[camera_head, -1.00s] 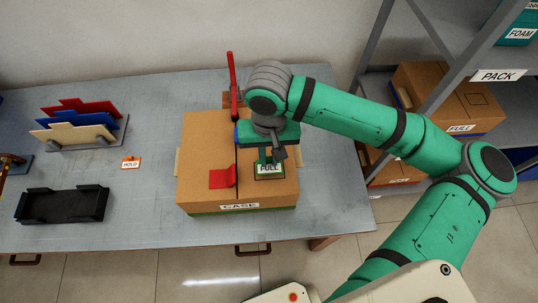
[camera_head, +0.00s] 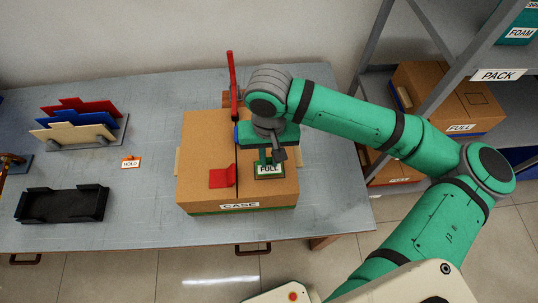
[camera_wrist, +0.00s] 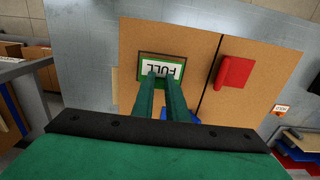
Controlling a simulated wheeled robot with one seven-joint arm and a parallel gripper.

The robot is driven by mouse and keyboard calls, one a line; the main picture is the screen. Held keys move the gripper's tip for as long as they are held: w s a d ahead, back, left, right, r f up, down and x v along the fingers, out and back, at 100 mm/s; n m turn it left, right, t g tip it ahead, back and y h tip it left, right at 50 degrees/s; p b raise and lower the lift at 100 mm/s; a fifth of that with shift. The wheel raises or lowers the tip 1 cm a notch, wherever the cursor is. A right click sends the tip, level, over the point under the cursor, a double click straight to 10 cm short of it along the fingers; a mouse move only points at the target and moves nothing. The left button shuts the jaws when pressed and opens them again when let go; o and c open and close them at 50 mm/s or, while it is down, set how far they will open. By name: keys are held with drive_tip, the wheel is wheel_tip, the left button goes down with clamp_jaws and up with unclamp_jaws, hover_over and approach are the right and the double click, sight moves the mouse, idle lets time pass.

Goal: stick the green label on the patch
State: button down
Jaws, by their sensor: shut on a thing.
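The green label (camera_head: 268,170), a white card with a green border reading FULL, is at my gripper's fingertips over the right half of the carton top. My gripper (camera_head: 265,158) points down and is shut on the label. In the wrist view the label (camera_wrist: 161,70) shows beyond the two green fingers (camera_wrist: 168,90), which cover part of its near side. The patch (camera_wrist: 140,54) shows as a dark outline around the label. Whether the label touches the carton cannot be told. The carton (camera_head: 205,140) is closed and marked CASE on its front.
A red tab (camera_head: 221,178) lies on the carton left of the label. A red upright lever (camera_head: 232,85) stands behind it. A black tray (camera_head: 62,204), a file rack (camera_head: 85,140) and a HOLD tag (camera_head: 131,163) are at left. A shelf (camera_head: 470,60) with cartons stands at right.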

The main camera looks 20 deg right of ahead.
sight(269, 164)
drive_tip(key=shift+f, duration=0.8)
idle(0.4)
drive_tip(key=c, duration=1.7)
unclamp_jaws()
drive_tip(key=shift+o, duration=0.2)
drive_tip(key=shift+r, duration=3.55)
